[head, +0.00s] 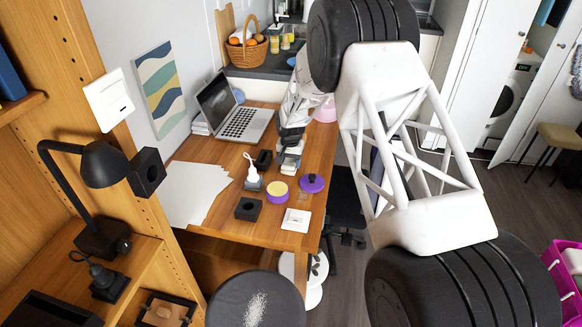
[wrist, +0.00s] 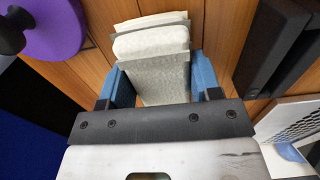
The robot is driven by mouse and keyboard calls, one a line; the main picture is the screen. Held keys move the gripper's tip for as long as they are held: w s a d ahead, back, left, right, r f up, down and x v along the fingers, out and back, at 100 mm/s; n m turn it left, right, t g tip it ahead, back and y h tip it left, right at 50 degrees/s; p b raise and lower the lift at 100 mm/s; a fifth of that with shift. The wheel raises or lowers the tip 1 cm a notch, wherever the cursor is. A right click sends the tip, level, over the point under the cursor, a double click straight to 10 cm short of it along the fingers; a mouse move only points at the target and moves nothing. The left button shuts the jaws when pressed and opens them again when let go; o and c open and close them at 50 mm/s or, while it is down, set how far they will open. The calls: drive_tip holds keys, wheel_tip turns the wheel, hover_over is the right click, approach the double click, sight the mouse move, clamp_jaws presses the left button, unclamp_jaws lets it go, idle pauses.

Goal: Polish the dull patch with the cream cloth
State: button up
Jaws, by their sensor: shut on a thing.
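The cream cloth (wrist: 152,62) is a folded pad between the two blue fingers of my gripper (wrist: 155,88) in the wrist view. My gripper (head: 290,150) is shut on it above the wooden desk, and the cloth (head: 288,166) shows as a small pale piece below the gripper in the head view. A small faint greyish mark (head: 303,197) lies on the desk beside the purple lidded disc; I cannot tell for sure that it is the dull patch. Whether the cloth touches the desk is unclear.
A purple disc with a dark knob (head: 312,183), a yellow-topped purple tin (head: 277,191), a black block (head: 248,209) and a white plate (head: 296,220) stand near the front of the desk (head: 225,235). A laptop (head: 236,112) and paper sheets (head: 192,190) lie to the left.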

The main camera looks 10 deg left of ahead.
idle(0.4)
drive_tip(key=shift+w, duration=2.15)
drive_tip(key=shift+r, duration=0.75)
drive_tip(key=shift+r, duration=0.1)
drive_tip(key=shift+r, duration=1.4)
drive_tip(key=shift+r, duration=0.25)
drive_tip(key=shift+r, duration=1.7)
